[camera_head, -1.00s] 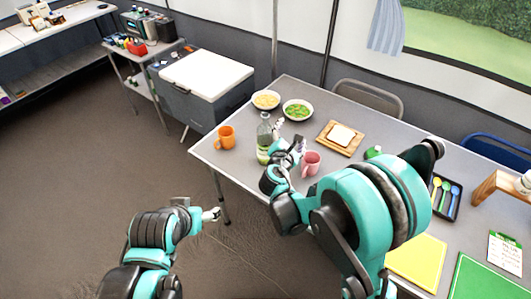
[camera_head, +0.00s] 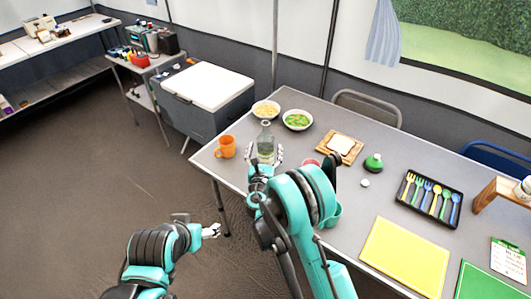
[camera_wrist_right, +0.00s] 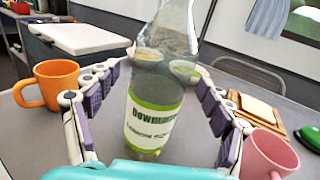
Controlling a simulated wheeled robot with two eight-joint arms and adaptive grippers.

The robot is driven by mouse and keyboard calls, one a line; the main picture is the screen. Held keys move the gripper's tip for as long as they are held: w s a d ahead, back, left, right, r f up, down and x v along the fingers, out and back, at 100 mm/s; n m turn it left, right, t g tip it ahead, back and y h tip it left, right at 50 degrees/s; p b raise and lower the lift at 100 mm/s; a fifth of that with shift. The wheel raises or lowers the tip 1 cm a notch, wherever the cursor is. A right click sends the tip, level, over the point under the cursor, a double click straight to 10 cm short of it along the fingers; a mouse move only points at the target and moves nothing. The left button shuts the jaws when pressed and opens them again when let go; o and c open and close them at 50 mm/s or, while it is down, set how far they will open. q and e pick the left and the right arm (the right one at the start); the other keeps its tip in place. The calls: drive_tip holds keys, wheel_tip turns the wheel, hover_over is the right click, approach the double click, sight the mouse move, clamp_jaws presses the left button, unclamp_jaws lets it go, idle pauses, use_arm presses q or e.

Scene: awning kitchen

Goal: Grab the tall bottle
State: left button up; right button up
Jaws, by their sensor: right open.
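The tall bottle (camera_head: 265,141) is clear with a green and white label and stands upright near the table's left front edge. In the right wrist view the bottle (camera_wrist_right: 155,105) stands between the spread fingers of my right gripper (camera_wrist_right: 150,100). That gripper (camera_head: 264,165) is open around the bottle; I cannot tell if a finger touches it. My left gripper (camera_head: 211,230) is off the table, low over the floor at the left; its finger state is too small to tell.
An orange mug (camera_wrist_right: 53,84) stands left of the bottle and a pink mug (camera_wrist_right: 268,153) close on the right. Two bowls, one with green food (camera_head: 298,120), stand behind.

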drive_tip(key=shift+w+d, duration=0.1)
drive_tip(key=shift+w, duration=1)
use_arm(q)
drive_tip(key=shift+f, duration=0.4)
use_arm(e)
drive_tip(key=shift+c, duration=0.3)
drive_tip(key=c, duration=1.4)
use_arm(q)
drive_tip(key=shift+r, duration=0.1)
use_arm(e)
drive_tip(key=shift+r, duration=0.1)
